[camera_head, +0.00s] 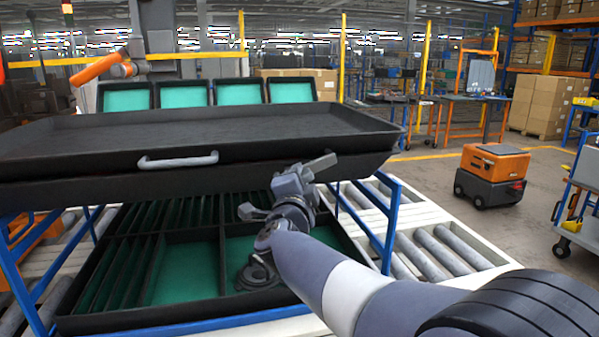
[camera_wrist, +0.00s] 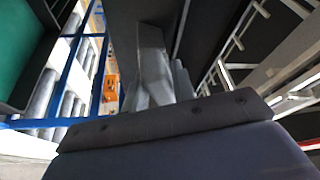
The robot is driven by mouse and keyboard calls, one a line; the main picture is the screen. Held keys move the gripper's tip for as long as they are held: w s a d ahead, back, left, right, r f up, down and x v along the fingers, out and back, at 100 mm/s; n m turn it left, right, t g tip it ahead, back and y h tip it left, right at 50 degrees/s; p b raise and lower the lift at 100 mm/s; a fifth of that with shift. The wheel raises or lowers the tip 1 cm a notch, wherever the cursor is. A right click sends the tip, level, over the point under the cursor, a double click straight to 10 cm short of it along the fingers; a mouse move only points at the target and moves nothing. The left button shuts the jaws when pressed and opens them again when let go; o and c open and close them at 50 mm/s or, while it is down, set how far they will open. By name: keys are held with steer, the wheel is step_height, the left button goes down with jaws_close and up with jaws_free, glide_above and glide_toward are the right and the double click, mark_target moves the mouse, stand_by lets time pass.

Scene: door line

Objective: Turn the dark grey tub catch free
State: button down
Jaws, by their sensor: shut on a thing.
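The wide dark grey tub (camera_head: 250,125) sits on a blue frame, with a pale bar handle (camera_head: 178,160) on its front. A grey lever-like piece, seemingly the catch (camera_head: 322,163), juts from the right part of its front and tilts up to the right. My gripper (camera_head: 300,182) reaches up from below right and is shut on it. In the wrist view my gripper (camera_wrist: 160,90) points along the dark tub wall (camera_wrist: 210,35), with the grey catch (camera_wrist: 150,45) at its jaws. The exact contact is hidden by the fingers.
Below the tub is a lower divided tray (camera_head: 190,270) with green floors. A blue frame post (camera_head: 391,225) stands close right of my arm. Roller conveyors (camera_head: 440,250) lie beyond it. An orange and black cart (camera_head: 492,175) stands on open floor at right.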

steer(key=shift+m+g+p, duration=0.8)
steer(key=shift+m+p, duration=0.5)
steer(key=shift+m, duration=0.7)
steer(key=shift+f, duration=0.1)
steer(key=c, duration=1.3)
jaws_free()
steer(key=shift+s, duration=0.15)
steer(key=s, duration=0.7)
steer(key=s+a, duration=0.1)
steer(key=s, duration=0.2)
steer(key=shift+s+a, duration=0.1)
steer(key=shift+s, duration=0.15)
